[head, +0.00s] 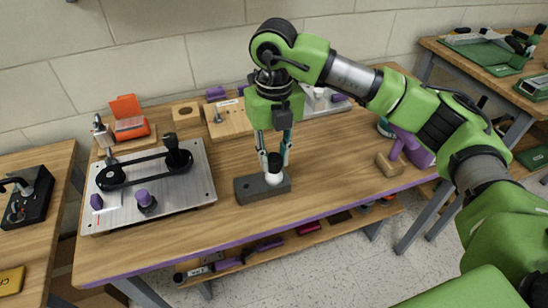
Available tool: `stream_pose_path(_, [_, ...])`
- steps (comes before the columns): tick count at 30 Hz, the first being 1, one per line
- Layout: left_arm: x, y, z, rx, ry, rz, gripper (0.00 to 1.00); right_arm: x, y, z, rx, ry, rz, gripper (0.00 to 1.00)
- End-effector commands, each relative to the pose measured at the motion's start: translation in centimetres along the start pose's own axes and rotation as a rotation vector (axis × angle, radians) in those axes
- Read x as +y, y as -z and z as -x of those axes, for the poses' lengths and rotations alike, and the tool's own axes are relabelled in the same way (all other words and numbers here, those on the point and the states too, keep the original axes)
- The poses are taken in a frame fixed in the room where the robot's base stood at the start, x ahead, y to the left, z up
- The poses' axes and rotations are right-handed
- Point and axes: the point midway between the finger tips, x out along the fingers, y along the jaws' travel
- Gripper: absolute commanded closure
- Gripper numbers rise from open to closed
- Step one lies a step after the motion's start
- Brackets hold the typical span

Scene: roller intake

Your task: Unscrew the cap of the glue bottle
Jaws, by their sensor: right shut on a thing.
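The glue bottle (273,178) stands upright in a dark grey block (249,191) in the middle of the workbench. Its low white body shows just above the block, and its black cap (274,162) is on top. My right gripper (274,153) points straight down over the bottle, with its fingers on both sides of the cap, shut on it. The bottle's lower part is hidden in the block. My left gripper is not in view.
A metal plate (192,196) with black rollers and a belt lies to the left. An orange box (130,124) and wooden blocks stand along the back. A purple-handled mallet (390,162) lies to the right. The bench front near the block is clear.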

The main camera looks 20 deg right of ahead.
Motion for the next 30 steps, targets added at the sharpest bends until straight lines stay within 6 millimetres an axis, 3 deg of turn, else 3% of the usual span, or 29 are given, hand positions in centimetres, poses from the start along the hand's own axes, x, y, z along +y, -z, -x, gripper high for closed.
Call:
stream_pose_path(8, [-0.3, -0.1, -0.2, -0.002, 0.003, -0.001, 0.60, -0.1, 0.0, -0.1, 0.000, 0.002, 0.029, 1.00])
stream_pose_path(18, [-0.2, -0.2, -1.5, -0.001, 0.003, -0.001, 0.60, -0.1, 0.0, -0.1, 0.000, 0.002, 0.379, 1.00])
stream_pose_path(30, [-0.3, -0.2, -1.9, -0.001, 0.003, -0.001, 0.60, -0.1, 0.0, -0.1, 0.001, 0.002, 0.466, 1.00])
